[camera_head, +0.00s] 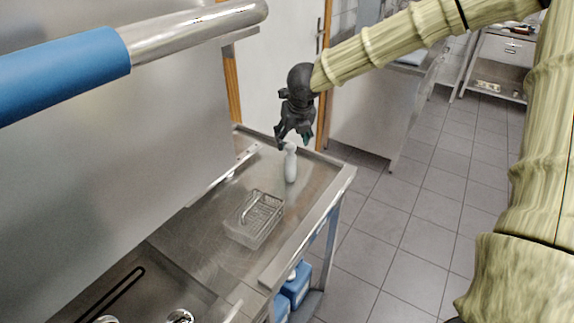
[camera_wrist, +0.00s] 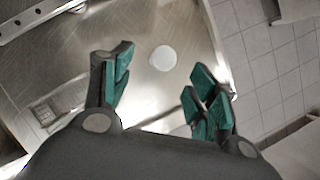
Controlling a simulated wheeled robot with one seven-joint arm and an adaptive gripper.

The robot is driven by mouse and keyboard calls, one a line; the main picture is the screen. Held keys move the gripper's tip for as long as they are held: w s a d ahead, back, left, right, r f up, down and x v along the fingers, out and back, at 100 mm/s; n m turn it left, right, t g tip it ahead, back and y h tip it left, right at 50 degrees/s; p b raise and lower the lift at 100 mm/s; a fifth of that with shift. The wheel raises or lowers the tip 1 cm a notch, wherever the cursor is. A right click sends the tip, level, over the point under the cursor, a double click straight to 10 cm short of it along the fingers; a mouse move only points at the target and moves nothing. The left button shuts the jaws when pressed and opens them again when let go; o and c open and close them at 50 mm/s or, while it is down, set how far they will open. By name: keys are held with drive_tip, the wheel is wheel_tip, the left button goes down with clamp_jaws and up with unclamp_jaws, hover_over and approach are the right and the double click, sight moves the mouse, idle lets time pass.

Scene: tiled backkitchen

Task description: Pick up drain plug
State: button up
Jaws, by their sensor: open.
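A white upright piece (camera_head: 290,164), narrower near its top, stands on the steel counter (camera_head: 215,205) near its far end; it may be the drain plug, but I cannot tell for certain. In the wrist view a round white top (camera_wrist: 163,58), apparently this piece, shows beyond and between my fingers. My gripper (camera_head: 294,140) is above the piece, its dark fingers pointing down. In the wrist view my gripper (camera_wrist: 160,82) is open, with teal pads apart and nothing held between them.
A wire basket (camera_head: 255,216) sits nearer on the counter. Shiny round metal parts (camera_head: 180,316) show at the sink at the bottom. A raised counter edge (camera_head: 318,222) runs along the right side. Blue containers (camera_head: 296,285) stand below. Tiled floor (camera_head: 420,215) is clear at the right.

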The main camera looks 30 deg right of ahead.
sight(291, 147)
drive_tip(key=x, duration=0.4)
drive_tip(key=shift+d+p, duration=0.2)
drive_tip(key=shift+p, duration=0.15)
drive_tip(key=shift+w+f, duration=0.2)
drive_tip(key=shift+f, duration=0.35)
drive_tip(key=shift+p+x, duration=1.1)
drive_tip(key=shift+x, duration=1.55)
drive_tip(key=shift+w+d, duration=0.1)
drive_tip(key=c, duration=1.1)
